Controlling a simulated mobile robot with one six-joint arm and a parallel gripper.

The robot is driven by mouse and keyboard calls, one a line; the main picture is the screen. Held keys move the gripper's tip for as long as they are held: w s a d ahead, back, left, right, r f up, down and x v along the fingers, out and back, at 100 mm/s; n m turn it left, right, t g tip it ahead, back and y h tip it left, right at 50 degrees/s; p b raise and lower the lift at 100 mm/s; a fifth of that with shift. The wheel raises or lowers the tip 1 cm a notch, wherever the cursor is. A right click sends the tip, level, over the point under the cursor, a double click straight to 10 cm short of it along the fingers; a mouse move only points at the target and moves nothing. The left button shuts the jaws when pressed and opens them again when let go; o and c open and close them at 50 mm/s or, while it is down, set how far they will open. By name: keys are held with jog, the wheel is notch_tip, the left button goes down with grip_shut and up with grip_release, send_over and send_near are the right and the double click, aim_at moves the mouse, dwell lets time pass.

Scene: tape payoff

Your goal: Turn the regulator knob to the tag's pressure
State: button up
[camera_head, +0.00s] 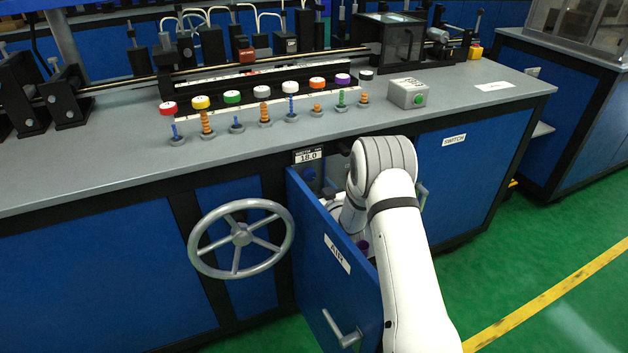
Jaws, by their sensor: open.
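The tag (308,156) hangs at the bench's front edge above the open cabinet and reads 18.0; its small top line is too blurred to read. The blue door (325,255) marked AIR stands swung outward. My white arm (400,220) bends over into the cabinet opening behind this door. My gripper is hidden behind the door and my own arm. The regulator knob cannot be made out; the cabinet's inside is mostly covered. Whether my gripper touches the knob cannot be seen.
A large grey handwheel (241,239) sits left of the door. The door's handle (342,330) sticks out low. A closed panel marked SWITCH (455,140) is at the right. Coloured caps and springs line the benchtop (100,160). Green floor (530,240) is open at the right.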

jog(key=shift+v, duration=1.65)
jog(key=shift+r, duration=0.1)
